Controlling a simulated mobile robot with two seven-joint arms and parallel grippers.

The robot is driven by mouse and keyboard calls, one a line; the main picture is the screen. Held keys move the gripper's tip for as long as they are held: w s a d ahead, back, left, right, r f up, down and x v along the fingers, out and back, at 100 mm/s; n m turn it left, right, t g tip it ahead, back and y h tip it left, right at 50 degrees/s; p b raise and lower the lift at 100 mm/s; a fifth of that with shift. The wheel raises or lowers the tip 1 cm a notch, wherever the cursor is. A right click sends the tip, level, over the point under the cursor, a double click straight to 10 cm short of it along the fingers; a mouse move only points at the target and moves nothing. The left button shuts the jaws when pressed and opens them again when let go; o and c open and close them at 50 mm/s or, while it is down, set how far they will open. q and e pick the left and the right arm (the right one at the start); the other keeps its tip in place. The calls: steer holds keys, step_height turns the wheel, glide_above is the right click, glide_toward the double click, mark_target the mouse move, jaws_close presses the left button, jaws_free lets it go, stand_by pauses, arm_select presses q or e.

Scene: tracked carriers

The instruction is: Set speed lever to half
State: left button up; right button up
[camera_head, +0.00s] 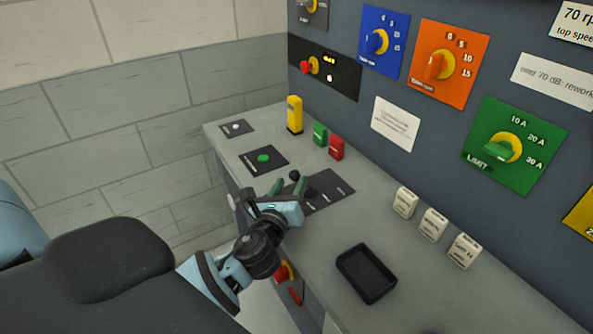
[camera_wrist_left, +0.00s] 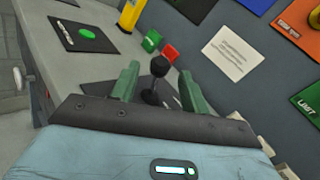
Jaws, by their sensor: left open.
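The speed lever (camera_wrist_left: 158,68) has a round black knob on a short stalk and stands between the two green fingers of my left gripper (camera_wrist_left: 158,85) in the left wrist view. In the head view the lever knob (camera_head: 295,175) shows just beyond the fingers of the left gripper (camera_head: 287,186). The fingers are apart, one on each side of the lever, and I cannot tell whether either touches it. The lever's dark plate (camera_head: 330,191) lies on the grey console top, with small marks too small to read. The gripper body hides part of the plate. My right gripper is not in view.
A black tray (camera_head: 367,273) and white labelled blocks (camera_head: 433,224) stand at the right. A yellow block (camera_head: 294,114), a green block (camera_head: 320,134) and a red block (camera_head: 336,147) stand behind the lever. A green button (camera_head: 264,158) lies left. The dial wall rises behind.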

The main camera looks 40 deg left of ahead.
arm_select(q)
steer(key=x, duration=0.5)
steer(key=shift+w+a, duration=0.15)
steer(key=shift+w, duration=0.15)
jaws_close()
